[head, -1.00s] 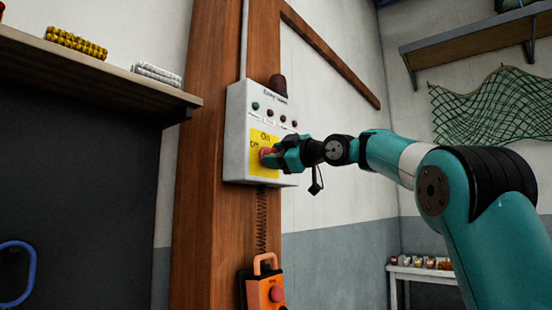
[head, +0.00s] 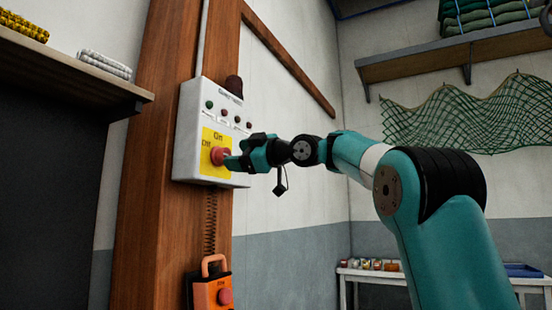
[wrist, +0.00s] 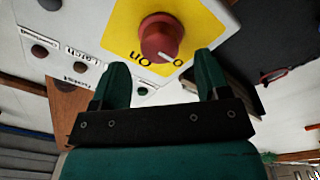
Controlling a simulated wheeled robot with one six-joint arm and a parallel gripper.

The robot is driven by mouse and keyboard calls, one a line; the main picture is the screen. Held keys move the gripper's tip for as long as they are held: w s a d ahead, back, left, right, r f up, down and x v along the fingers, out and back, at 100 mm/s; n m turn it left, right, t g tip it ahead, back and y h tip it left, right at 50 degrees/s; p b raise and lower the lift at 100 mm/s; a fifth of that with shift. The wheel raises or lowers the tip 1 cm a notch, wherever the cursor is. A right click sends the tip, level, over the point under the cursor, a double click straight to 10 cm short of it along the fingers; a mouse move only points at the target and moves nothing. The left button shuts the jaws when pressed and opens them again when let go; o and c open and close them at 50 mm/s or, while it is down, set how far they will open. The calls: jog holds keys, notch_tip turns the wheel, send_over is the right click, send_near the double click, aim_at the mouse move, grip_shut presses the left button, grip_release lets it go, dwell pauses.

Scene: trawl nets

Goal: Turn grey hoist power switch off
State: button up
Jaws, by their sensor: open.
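The grey hoist power box (head: 187,130) is fixed to a wooden post. Its red rotary knob (head: 218,156) sits on a yellow plate (head: 208,138) marked On and Off. In the wrist view the red knob (wrist: 161,38) stands just beyond my fingertips, with a pale pointer line on its face. My gripper (head: 231,158) is open and empty in front of the knob; in the wrist view its two teal fingers (wrist: 160,75) are spread apart, short of the knob. The knob is not between them.
Small buttons (head: 224,114) line the box above the plate. An orange pendant (head: 210,287) hangs below on a coiled cord. A shelf (head: 75,70) juts out at the left. A green net (head: 455,118) hangs at the right, above a low table (head: 375,274).

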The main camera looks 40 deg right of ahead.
jog(key=r+b+v, duration=0.1)
jog(key=b+v, duration=0.1)
jog(key=v, duration=1.1)
jog(key=shift+s+f, duration=0.25)
jog(key=shift+f, duration=0.25)
jog(key=shift+d, duration=0.1)
jog(key=w+a+f+m+g+p, duration=0.45)
jog(key=a+f, duration=0.55)
jog(key=a, duration=0.3)
jog(key=s+a+f+m+g+p, duration=0.15)
jog(key=s+a+f+g, duration=0.3)
jog(key=a+f, duration=0.5)
jog(key=s+a+f+g+h+p, duration=0.1)
jog(key=s+f+g, duration=0.3)
jog(key=s+f, duration=0.4)
jog(key=s+a+f+g+h+p, duration=0.1)
jog(key=s+a+f+g, duration=0.3)
jog(key=s+f, duration=0.4)
jog(key=s+p, duration=0.1)
jog(key=s, duration=0.3)
jog(key=shift+s+m+h+p, duration=0.3)
jog(key=shift+s+h, duration=0.05)
jog(key=shift+h, duration=0.05)
jog(key=shift+f, duration=0.1)
